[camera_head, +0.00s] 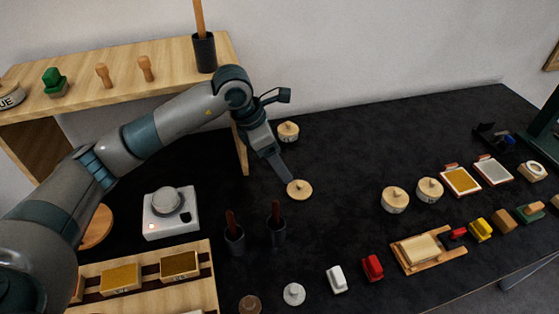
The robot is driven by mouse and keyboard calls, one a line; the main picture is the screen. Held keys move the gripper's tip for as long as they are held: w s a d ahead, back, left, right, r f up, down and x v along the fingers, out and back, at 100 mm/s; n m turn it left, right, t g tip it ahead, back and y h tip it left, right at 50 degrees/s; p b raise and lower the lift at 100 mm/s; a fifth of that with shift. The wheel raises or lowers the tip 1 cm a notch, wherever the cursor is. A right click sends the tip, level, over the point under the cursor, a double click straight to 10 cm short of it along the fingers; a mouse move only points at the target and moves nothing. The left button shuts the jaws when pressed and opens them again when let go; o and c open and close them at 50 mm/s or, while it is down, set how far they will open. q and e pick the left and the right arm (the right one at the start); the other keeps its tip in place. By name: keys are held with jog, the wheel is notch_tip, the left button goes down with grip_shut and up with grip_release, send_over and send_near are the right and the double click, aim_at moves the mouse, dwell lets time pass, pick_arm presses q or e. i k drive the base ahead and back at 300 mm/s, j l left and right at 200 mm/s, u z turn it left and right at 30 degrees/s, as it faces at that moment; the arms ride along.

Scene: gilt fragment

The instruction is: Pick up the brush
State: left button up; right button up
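Several upright handles stand in dark cups, and I cannot tell which is the brush because the lower ends are hidden inside. A tall light-wood handle (199,17) rises from a black cup (204,53) on the wooden shelf. Two dark red-brown handles, one on the left (231,220) and one on the right (276,210), stand in dark cups on the black table. My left gripper (286,174) points down behind these two cups, close to a round wooden knobbed lid (299,189). Its fingers overlap in this view, so their opening is unclear. My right gripper is out of view.
A white device with a grey dome (170,212) and a wooden tray (200,250) with gold blocks stand at the left. Knobbed jars (395,200), coloured small blocks (372,267) and framed panels (460,181) fill the right.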

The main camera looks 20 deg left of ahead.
aim_at(337, 278)
jog(key=k+l, duration=1.65)
